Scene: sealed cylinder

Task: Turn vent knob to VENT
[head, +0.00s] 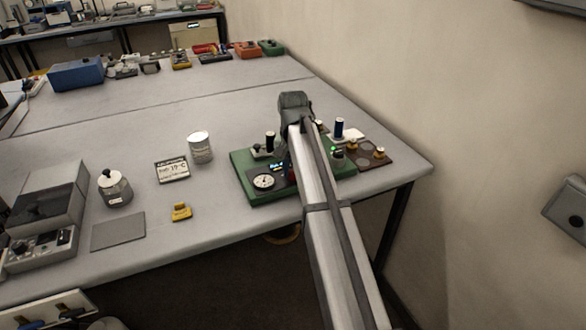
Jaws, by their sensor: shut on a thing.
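A green base plate (237,178) near the table's right end carries a round white dial gauge (263,182), a small lit blue display (277,168), a black-topped post (270,141) and a green indicator light (334,149). My arm (322,205) reaches across this unit and covers its middle. The arm's dark end joint (295,104) stands above the far side of the plate. My gripper is hidden behind the arm, so its fingers and what they touch do not show. I cannot make out the vent knob or its VENT mark; the arm may cover it.
A metal can (200,147), a temperature display (172,169), a yellow block (180,212) and a lidded jar (115,188) stand left. The wall (400,95) is close behind.

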